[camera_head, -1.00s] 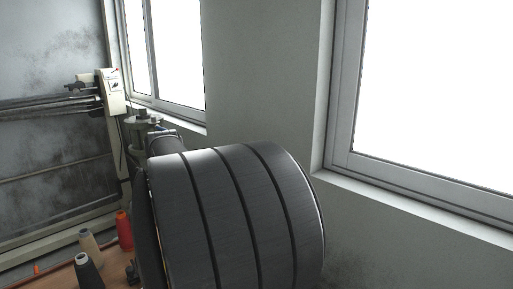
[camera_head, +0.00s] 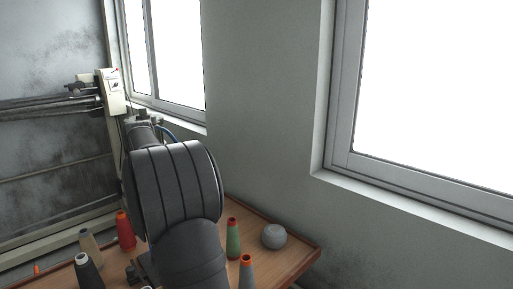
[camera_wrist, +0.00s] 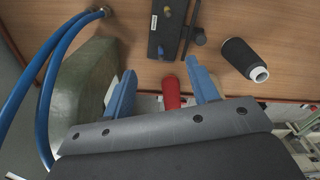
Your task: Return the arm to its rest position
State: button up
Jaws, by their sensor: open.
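My gripper (camera_wrist: 160,70) shows in the wrist view, with its two blue fingers spread apart and nothing held between them. A red spool (camera_wrist: 172,93) appears in the gap between the fingers, beyond them near the table edge. In the head view my arm stands over the left part of the table and hides my gripper. The red spool (camera_head: 125,230) stands left of my arm there, upright.
The wooden table (camera_head: 291,262) bears a tan spool (camera_head: 90,243), a black spool (camera_head: 87,269), a green spool (camera_head: 233,240), an orange-topped spool (camera_head: 246,272) and a grey round object (camera_head: 273,236). A black device (camera_wrist: 166,30) lies on the table. Walls and windows stand behind.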

jog(key=w+a, duration=0.1)
jog(key=a, duration=0.1)
jog(key=w+a+f, duration=0.1)
jog(key=w, duration=0.1)
jog(key=shift+a+f, duration=0.2)
jog(key=shift+a, duration=0.15)
jog(key=o, duration=1)
jog(key=s+a+r+m+t+y, duration=0.2)
jog(key=s+a+r, duration=0.15)
jog(key=s, duration=0.75)
jog(key=s+a+r+m+t+y, duration=0.1)
jog(key=s+a+r+m, duration=0.2)
jog(key=s, duration=0.7)
jog(key=shift+n, duration=0.5)
jog(key=x, duration=0.9)
jog(key=shift+a, duration=0.15)
